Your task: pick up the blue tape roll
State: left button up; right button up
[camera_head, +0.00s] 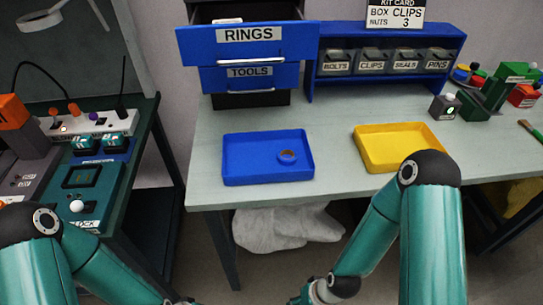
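The tray stands on the front left of the grey-green workbench. My two arms come in from the lower left and lower right and run down to the bottom edge. The grippers are cut off by that edge, so I cannot see their fingers. Both arms' lower ends are in front of and below the bench, apart from the tray.
A yellow tray (398,160) stands empty right of the blue one. The RINGS drawer (250,40) is pulled out at the back, above the TOOLS drawer (250,77). A blue rack (384,40) holds labelled bins. A control console (85,190) stands left across a gap.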

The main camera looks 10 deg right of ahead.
aim_at(290, 162)
jog(key=z, duration=1.2)
jog(key=i, duration=0.1)
jog(key=u, duration=2.85)
jog(key=k, duration=1.4)
jog(key=z, duration=0.65)
jog(key=i, duration=1.3)
jog(key=z, duration=0.15)
